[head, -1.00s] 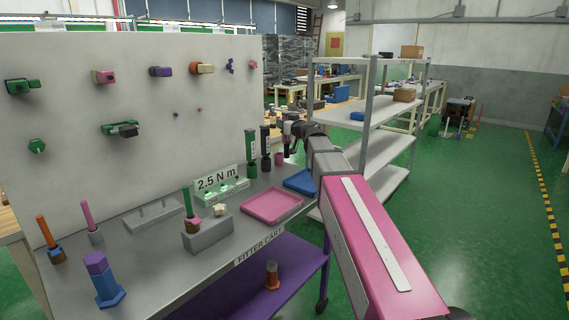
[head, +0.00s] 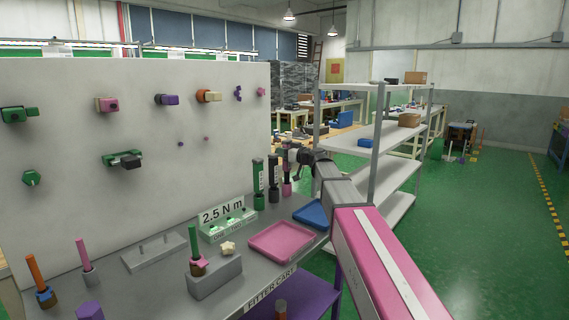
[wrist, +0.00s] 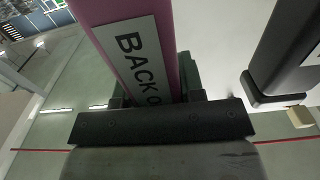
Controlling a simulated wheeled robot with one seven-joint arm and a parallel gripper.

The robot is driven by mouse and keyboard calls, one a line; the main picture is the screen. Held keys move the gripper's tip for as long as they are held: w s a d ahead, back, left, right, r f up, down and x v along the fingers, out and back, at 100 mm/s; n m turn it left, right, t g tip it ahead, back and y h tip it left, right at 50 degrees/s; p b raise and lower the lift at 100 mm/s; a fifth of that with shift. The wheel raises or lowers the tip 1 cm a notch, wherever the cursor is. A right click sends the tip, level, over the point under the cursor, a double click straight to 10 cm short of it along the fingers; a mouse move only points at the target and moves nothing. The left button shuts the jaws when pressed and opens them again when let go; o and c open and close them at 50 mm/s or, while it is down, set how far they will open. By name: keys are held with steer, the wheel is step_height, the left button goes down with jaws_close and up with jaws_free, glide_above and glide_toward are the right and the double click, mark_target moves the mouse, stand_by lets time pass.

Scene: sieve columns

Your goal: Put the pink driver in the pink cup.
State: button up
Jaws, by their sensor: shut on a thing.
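My gripper (head: 292,160) is at the far right end of the cart top and is shut on the pink driver. In the head view the driver shows only as a small upright shape (head: 287,173), partly hidden by my gripper. The pink cup (head: 287,189) stands directly below it, right of the black driver. I cannot tell whether the driver's lower end is inside the cup.
A black driver (head: 273,177) and a green driver (head: 258,183) stand close on the left; the black one also shows in the wrist view (wrist: 283,50). A pink tray (head: 281,257) and blue tray (head: 311,214) lie nearer. A white pegboard (head: 140,220) rises behind.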

steer(key=shift+f, duration=1.95)
steer(key=o, duration=1.1)
steer(key=shift+f, duration=0.1)
steer(key=shift+s+d, duration=0.25)
steer(key=shift+s, duration=0.05)
steer(key=v, duration=1.1)
steer(key=shift+d, duration=0.1)
